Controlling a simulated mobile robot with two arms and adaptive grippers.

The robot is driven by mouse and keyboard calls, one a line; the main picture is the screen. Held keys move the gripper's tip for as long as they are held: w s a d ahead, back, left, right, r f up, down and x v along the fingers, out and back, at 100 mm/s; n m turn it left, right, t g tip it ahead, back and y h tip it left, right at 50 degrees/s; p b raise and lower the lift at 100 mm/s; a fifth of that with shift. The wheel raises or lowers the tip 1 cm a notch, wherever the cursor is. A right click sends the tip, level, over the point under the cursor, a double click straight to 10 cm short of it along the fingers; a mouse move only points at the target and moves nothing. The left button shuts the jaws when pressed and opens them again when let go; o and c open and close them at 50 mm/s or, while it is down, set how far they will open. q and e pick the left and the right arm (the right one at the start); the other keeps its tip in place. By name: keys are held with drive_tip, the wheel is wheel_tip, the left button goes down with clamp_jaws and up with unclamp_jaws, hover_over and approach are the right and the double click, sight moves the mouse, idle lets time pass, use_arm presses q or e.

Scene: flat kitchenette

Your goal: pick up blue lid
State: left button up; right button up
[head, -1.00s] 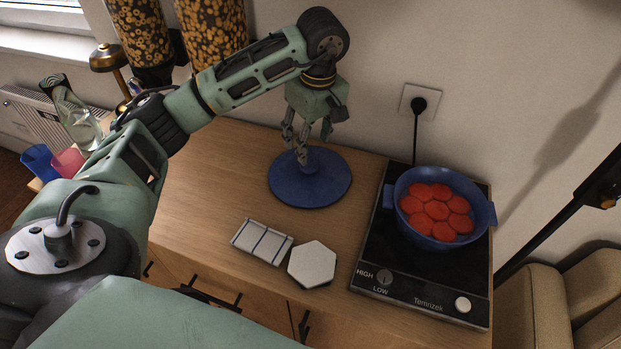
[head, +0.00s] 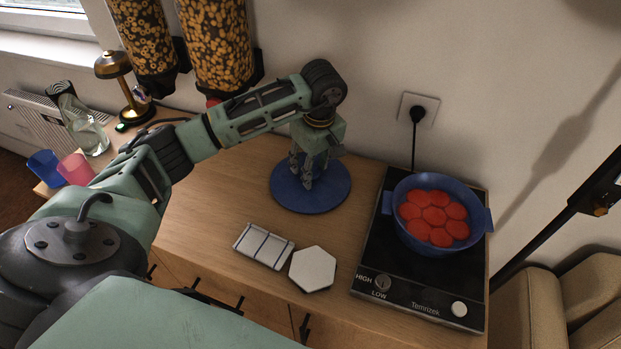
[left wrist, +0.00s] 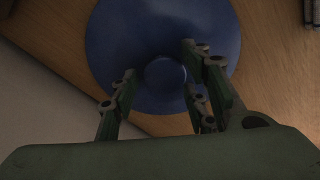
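The blue lid (head: 325,196) is a flat round disc lying on the wooden counter, left of the hotplate. My left gripper (head: 307,180) points down over the lid with its fingertips close to the lid's middle. In the left wrist view the lid (left wrist: 115,45) fills the upper middle, with its round knob (left wrist: 165,74) at its centre. The fingers of the left gripper (left wrist: 165,95) are spread on either side of the knob, with a gap to each side. My right gripper is not in view.
A blue pot (head: 428,246) holding several red pieces stands on the black hotplate (head: 375,262). A striped white dish (head: 264,246) and a white hexagonal piece (head: 312,268) lie in front of the lid. A pink cup (head: 75,168) and blue cup (head: 46,167) stand far left.

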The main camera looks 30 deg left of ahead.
use_arm(q)
drive_tip(key=c, duration=0.9)
clamp_jaws()
drive_tip(key=shift+r, duration=0.1)
